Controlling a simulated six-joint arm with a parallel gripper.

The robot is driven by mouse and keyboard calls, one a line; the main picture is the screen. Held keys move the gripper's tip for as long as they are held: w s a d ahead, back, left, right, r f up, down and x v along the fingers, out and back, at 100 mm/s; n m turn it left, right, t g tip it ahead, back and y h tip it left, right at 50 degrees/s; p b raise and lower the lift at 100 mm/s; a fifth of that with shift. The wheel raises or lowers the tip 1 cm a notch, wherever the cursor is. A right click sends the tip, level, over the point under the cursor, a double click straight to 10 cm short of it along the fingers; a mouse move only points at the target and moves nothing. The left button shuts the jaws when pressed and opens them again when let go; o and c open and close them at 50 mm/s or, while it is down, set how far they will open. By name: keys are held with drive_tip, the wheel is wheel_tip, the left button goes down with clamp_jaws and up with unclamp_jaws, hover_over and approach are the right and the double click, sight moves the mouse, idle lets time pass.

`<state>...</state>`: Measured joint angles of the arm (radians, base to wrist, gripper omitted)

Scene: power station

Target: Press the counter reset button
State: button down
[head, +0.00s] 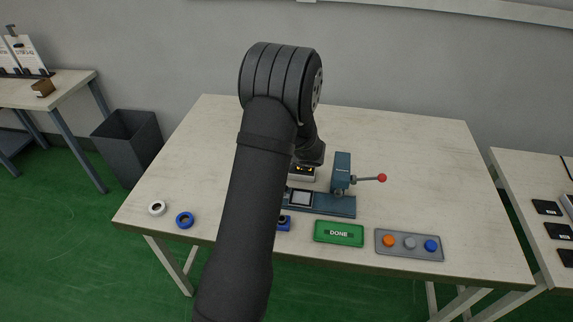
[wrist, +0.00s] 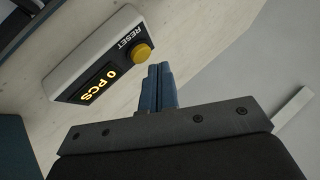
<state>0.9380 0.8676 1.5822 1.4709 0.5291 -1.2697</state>
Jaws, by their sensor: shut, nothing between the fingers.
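The counter (wrist: 98,62) is a light box with a dark display (wrist: 97,88) that reads "0 PCS" in yellow. Its round yellow reset button (wrist: 143,52) sits beside the word RESET in the wrist view. My gripper (wrist: 158,70) is shut and empty, with its blue fingertips close to the button; a small gap shows between them in the picture. In the head view the counter (head: 303,173) is partly hidden behind my arm, and my fingertips are hidden there too.
A blue press (head: 342,175) with a red-knobbed lever (head: 381,178) stands right of the counter. In front are a green DONE plate (head: 339,233) and a grey tray (head: 409,254) of coloured pieces. The table's back right is clear.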

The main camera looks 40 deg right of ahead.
drive_tip(key=shift+r, duration=0.1)
drive_tip(key=shift+r, duration=2.45)
drive_tip(key=shift+f, duration=0.1)
wheel_tip(320, 180, up, 4)
drive_tip(key=shift+f, duration=0.15)
